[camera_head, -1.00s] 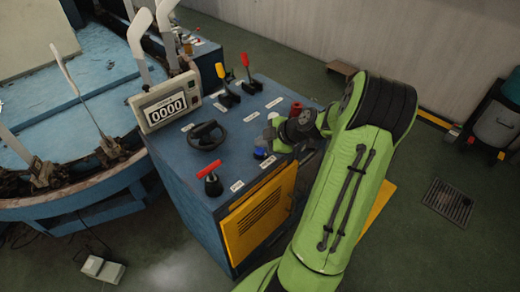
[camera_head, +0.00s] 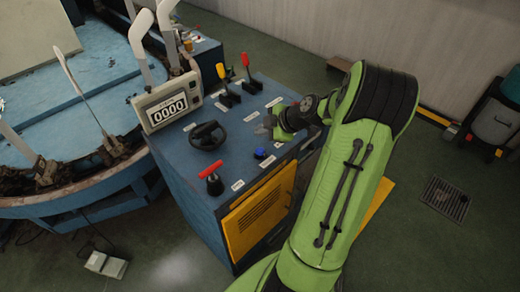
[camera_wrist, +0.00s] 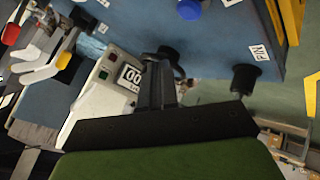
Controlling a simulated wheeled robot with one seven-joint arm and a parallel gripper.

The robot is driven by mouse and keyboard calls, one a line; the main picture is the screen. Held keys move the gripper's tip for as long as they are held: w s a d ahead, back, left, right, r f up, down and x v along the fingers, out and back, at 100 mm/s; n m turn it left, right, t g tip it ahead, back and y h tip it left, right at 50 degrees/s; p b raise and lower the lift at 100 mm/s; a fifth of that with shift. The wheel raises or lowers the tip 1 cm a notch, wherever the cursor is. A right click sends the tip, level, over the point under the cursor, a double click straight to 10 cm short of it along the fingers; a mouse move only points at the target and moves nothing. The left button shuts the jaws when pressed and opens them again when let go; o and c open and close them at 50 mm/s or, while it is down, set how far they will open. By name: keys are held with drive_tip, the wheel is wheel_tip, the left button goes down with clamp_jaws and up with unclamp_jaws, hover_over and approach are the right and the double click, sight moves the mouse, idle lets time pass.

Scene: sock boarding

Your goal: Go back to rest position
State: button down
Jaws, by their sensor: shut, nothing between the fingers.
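My gripper (camera_head: 266,125) is over the right part of the blue control console (camera_head: 180,172), above and slightly right of a blue button (camera_head: 260,153). In the wrist view, the dark fingers of my gripper (camera_wrist: 163,82) are together and hold nothing. The blue button (camera_wrist: 188,9) shows at the top of that view, apart from the fingers. My green arm reaches in from the bottom right and hides part of the console's right side.
The console carries a counter reading 0000 (camera_head: 167,108), a black handwheel (camera_head: 207,135), a red-handled switch (camera_head: 208,172), a yellow lever (camera_head: 221,72) and a red lever (camera_head: 245,62). White sock forms (camera_head: 140,35) stand on the blue machine at left. Floor at right is mostly clear.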

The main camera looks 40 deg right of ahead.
idle(0.3)
drive_tip(key=s+a+r+m+g+h+p, duration=0.1)
drive_tip(key=s+a+r+m+g+p, duration=0.1)
drive_tip(key=a+r, duration=0.55)
drive_tip(key=s+a+r+m+g+p, duration=0.25)
drive_tip(key=a+r, duration=0.25)
drive_tip(key=a, duration=0.6)
drive_tip(key=s+a+r+m+p, duration=0.1)
drive_tip(key=s+a+r+m, duration=0.2)
drive_tip(key=s, duration=0.4)
drive_tip(key=s+a+r+m+t+h+p, duration=0.1)
drive_tip(key=s+a+r+m+p, duration=0.1)
drive_tip(key=s+a+r+m, duration=0.2)
drive_tip(key=s, duration=0.3)
drive_tip(key=shift+s+a+r+p, duration=0.3)
drive_tip(key=shift+a+r, duration=0.05)
